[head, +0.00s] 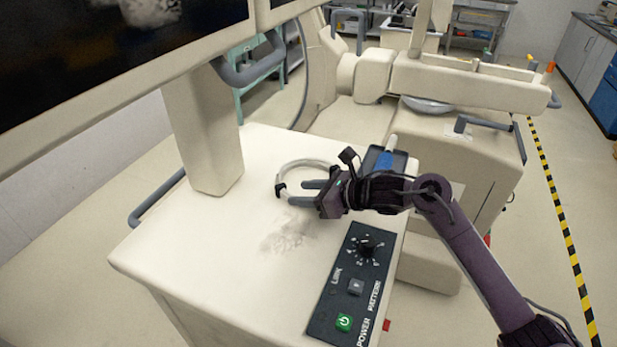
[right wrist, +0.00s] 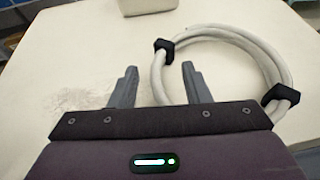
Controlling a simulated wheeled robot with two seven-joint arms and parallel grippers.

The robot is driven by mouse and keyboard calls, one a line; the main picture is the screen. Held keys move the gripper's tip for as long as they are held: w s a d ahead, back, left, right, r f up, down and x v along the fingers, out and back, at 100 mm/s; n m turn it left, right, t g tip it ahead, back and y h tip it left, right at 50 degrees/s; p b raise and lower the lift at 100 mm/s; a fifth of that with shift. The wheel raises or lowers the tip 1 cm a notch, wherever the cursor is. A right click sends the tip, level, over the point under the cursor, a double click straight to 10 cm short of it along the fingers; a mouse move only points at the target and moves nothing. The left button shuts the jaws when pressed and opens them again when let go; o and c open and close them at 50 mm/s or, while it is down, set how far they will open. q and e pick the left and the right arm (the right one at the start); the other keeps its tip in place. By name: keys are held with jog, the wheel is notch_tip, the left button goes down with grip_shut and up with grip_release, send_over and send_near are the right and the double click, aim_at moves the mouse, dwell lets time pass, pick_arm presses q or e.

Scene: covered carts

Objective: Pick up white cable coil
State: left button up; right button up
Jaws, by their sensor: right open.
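The white cable coil (head: 290,166) lies on top of the cream cart (head: 215,225), beside the monitor post. In the right wrist view the coil (right wrist: 262,42) is a ring of several strands with black ties, to the right of and ahead of the jaws. My right gripper (head: 306,190) is open, with its fingers over the cart top at the coil's near right side. Part of the coil is hidden behind the gripper. My left gripper is out of view.
A control panel (head: 350,285) with a knob and green button is at the cart's right front. A blue item in a dark tray (head: 385,160) is behind my right wrist. The cart's left front is clear.

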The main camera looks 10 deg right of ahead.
jog(key=shift+w+a+f, duration=0.2)
jog(key=shift+w+a, duration=0.1)
jog(key=shift+a, duration=0.1)
grip_shut()
jog(key=shift+r, duration=0.15)
